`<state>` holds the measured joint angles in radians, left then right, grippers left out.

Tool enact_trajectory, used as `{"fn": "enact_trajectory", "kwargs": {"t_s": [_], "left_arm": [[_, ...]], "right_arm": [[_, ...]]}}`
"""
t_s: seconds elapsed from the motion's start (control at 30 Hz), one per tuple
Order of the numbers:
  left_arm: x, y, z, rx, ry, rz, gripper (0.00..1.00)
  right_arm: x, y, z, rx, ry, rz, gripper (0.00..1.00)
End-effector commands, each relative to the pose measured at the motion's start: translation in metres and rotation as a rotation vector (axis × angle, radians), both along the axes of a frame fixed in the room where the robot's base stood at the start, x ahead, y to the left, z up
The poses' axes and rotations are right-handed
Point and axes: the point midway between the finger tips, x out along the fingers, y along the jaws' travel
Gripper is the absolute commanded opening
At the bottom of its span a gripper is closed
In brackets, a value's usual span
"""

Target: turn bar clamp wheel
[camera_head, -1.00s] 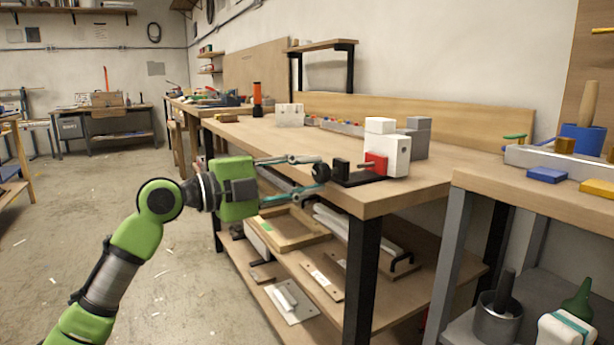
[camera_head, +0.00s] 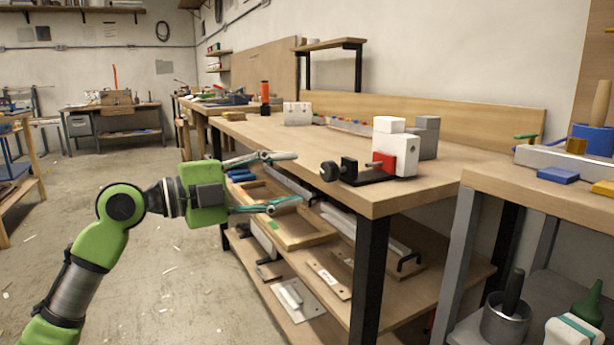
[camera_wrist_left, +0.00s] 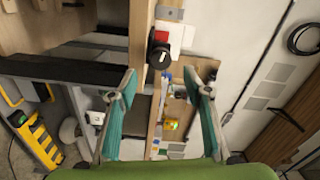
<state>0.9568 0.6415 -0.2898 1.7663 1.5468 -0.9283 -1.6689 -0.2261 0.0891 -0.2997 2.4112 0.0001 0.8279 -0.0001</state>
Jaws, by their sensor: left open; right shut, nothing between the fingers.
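The bar clamp (camera_head: 365,178) lies at the bench's front edge, with a black bar, a red jaw (camera_head: 384,162) and a round black wheel (camera_head: 328,171) that sticks out past the edge. My left gripper (camera_head: 292,178) is open and empty. Its fingertips are to the left of the wheel, apart from it, one above and one below its height. In the left wrist view the wheel (camera_wrist_left: 159,56) is ahead of the open fingers (camera_wrist_left: 163,84), roughly between them in line, with red behind it. My right gripper is not in view.
White and grey blocks (camera_head: 396,152) stand at the clamp's far end on the wooden bench (camera_head: 300,142). A lower shelf (camera_head: 330,262) under it holds frames and metal parts. A second bench (camera_head: 540,197) stands at the right.

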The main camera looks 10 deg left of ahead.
Motion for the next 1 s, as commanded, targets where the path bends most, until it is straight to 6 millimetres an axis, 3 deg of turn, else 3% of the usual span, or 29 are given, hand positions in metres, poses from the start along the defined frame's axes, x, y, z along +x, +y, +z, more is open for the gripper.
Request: {"fn": "enact_trajectory", "kwargs": {"t_s": [0.2, 0.4, 0.77, 0.87, 1.0], "left_arm": [[-0.024, 0.033, -0.001, 0.002, 0.003, 0.0, 0.45], [-0.033, 0.045, -0.001, 0.002, 0.001, 0.0, 0.45], [-0.032, 0.044, -0.003, -0.007, 0.006, 0.002, 0.45], [-0.023, 0.039, -0.013, -0.062, 0.032, 0.035, 0.45], [-0.006, 0.024, -0.04, -0.265, 0.093, 0.125, 0.45]], "right_arm": [[0.0, 0.0, 0.001, 0.001, -0.002, 0.0, 0.0], [-0.001, 0.0, 0.001, 0.001, -0.003, 0.0, 0.0], [-0.001, 0.0, 0.001, 0.002, -0.003, 0.0, 0.0], [0.0, 0.0, 0.0, 0.002, 0.001, 0.0, 0.0], [-0.001, -0.001, 0.0, 0.002, 0.01, 0.0, 0.0]]}}
